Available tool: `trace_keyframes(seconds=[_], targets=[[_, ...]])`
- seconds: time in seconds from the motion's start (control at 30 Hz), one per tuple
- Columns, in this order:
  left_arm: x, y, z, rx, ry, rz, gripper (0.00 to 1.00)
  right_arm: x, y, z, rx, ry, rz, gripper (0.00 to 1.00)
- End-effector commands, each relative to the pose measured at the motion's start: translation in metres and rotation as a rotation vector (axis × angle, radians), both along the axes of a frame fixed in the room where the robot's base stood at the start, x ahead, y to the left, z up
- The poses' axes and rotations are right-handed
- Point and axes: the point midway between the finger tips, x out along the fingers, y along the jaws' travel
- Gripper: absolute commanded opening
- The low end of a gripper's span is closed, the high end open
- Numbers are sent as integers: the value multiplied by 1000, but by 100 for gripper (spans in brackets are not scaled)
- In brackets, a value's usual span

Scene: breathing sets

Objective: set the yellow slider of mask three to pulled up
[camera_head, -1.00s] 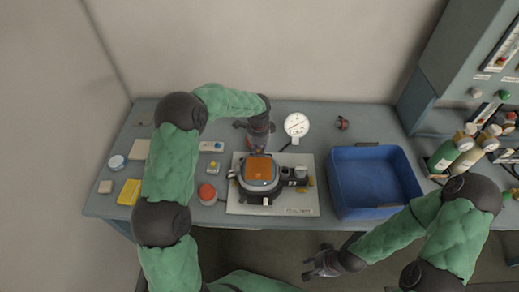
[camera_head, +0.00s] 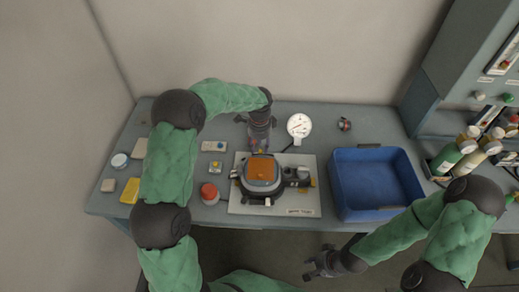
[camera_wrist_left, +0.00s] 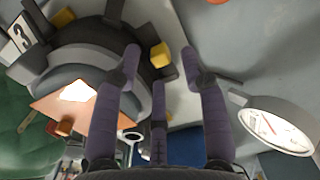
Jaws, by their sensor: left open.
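Mask three (camera_head: 262,187), a dark round mask with an orange top plate, sits on a white board (camera_head: 305,165) in the middle of the bench. In the left wrist view the mask (camera_wrist_left: 75,58) fills the upper left, beside a label reading 3 (camera_wrist_left: 20,34). A small yellow block, seemingly the slider (camera_wrist_left: 160,54), shows at the mask's rim, between my left fingertips in the picture. My left gripper (camera_head: 259,149) is open at the mask's back edge; contact with the block cannot be told. My right gripper (camera_head: 314,262) hangs open and empty in front of the bench.
A white round gauge (camera_head: 299,126) stands behind the mask, close to my left gripper. A blue bin (camera_head: 376,211) is to the right. A red button (camera_head: 209,192) and several small blocks lie to the left. Bottles (camera_head: 443,159) stand at the far right.

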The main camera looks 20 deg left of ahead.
Motion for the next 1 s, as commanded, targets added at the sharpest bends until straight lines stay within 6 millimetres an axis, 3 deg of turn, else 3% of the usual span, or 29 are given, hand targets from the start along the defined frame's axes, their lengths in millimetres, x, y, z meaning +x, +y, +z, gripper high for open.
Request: trace_keyframes(seconds=[0.2, 0.43, 0.63, 1.0], targets=[[1, 0, 46, 0, -4, 2, 43, 0, 0, 0, 0, 0, 0, 34], [0, 1, 79, 1, -1, 0, 43, 0, 0, 0, 0, 0, 0, 34], [0, 1, 91, 0, 0, 1, 43, 0, 0, 0, 0, 0, 0, 34], [0, 1, 91, 1, 1, 1, 43, 0, 0, 0, 0, 0, 0, 34]])
